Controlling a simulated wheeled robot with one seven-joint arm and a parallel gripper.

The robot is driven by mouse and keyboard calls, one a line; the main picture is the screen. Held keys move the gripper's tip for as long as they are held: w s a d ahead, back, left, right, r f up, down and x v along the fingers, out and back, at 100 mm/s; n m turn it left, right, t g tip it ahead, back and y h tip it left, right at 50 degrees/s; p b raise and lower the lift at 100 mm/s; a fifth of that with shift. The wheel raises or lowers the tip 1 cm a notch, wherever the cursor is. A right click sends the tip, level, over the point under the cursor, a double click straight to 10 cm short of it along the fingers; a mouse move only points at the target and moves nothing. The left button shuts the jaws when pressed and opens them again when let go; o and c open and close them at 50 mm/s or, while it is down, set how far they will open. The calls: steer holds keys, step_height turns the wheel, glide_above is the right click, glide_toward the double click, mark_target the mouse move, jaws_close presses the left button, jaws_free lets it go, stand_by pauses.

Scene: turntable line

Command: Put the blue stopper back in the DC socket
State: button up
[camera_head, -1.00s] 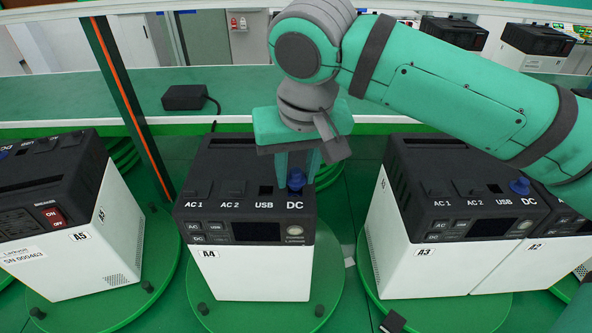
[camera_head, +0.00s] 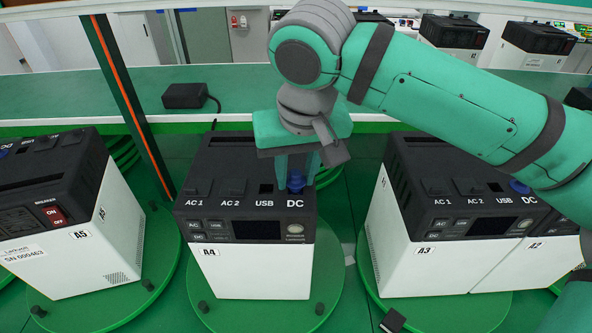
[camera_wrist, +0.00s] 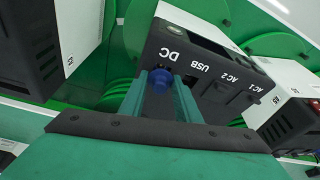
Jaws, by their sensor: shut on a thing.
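The blue stopper (camera_head: 296,182) is at the DC socket on top of the A4 unit (camera_head: 258,272), just behind the DC label. My gripper (camera_head: 297,172) points down over it, with its fingers shut on the stopper. The stopper (camera_wrist: 184,100) also shows between the fingers (camera_wrist: 170,92) in the wrist view, beside the DC label.
The A4 unit stands on a round green turntable (camera_head: 325,290). The A5 unit (camera_head: 85,255) is at left and the A3 unit (camera_head: 400,245) at right, which has its own blue stopper (camera_head: 519,187). A black adapter (camera_head: 186,95) lies on the green shelf behind.

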steer(key=shift+f, duration=0.25)
steer(key=shift+r, duration=0.15)
steer(key=o, duration=1.1)
steer(key=shift+c, duration=0.2)
steer(key=v, duration=1)
steer(key=shift+s+r, duration=0.2)
steer(key=shift+r, duration=0.15)
